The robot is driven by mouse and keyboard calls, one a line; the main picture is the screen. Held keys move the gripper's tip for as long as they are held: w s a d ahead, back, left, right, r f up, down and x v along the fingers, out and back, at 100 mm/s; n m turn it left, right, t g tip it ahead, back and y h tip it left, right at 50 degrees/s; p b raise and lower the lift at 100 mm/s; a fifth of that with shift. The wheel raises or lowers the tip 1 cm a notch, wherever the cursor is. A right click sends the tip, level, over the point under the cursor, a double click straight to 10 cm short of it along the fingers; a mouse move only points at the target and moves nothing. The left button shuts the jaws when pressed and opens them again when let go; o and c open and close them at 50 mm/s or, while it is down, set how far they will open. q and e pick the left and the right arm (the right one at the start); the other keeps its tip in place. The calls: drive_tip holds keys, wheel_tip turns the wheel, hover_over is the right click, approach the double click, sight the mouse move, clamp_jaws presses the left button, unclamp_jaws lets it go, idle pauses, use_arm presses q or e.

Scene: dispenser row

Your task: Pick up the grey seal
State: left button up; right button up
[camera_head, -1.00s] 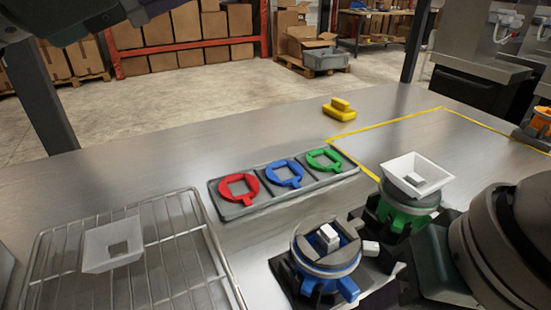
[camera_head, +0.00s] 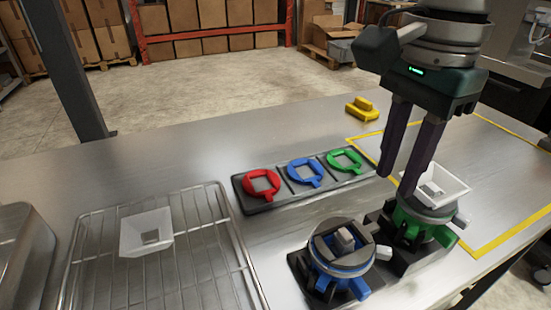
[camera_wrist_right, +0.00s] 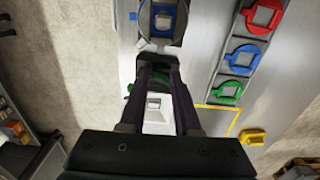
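No piece is plainly recognisable as a grey seal. A small pale grey block (camera_head: 344,238) sits on top of the blue dispenser (camera_head: 340,264). A white square funnel (camera_head: 452,188) sits on the green dispenser (camera_head: 418,224); it also shows between the fingers in the right wrist view (camera_wrist_right: 157,127). My right gripper (camera_head: 395,184) is open and empty, fingers pointing down, just left of this funnel and above the work surface. Its fingers partly cover the funnel's left side. My left gripper is not in view.
A dark tray (camera_head: 243,200) holds red (camera_head: 262,184), blue (camera_head: 306,172) and green (camera_head: 344,160) ring pieces. A yellow piece (camera_head: 362,109) lies behind it. Another white funnel (camera_head: 146,233) is on the wire rack (camera_head: 185,270). The yellow-outlined area at right looks mostly clear.

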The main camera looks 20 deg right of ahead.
sight(377, 225)
drive_tip(key=f, duration=0.8)
drive_tip(key=shift+a, duration=0.2)
clamp_jaws()
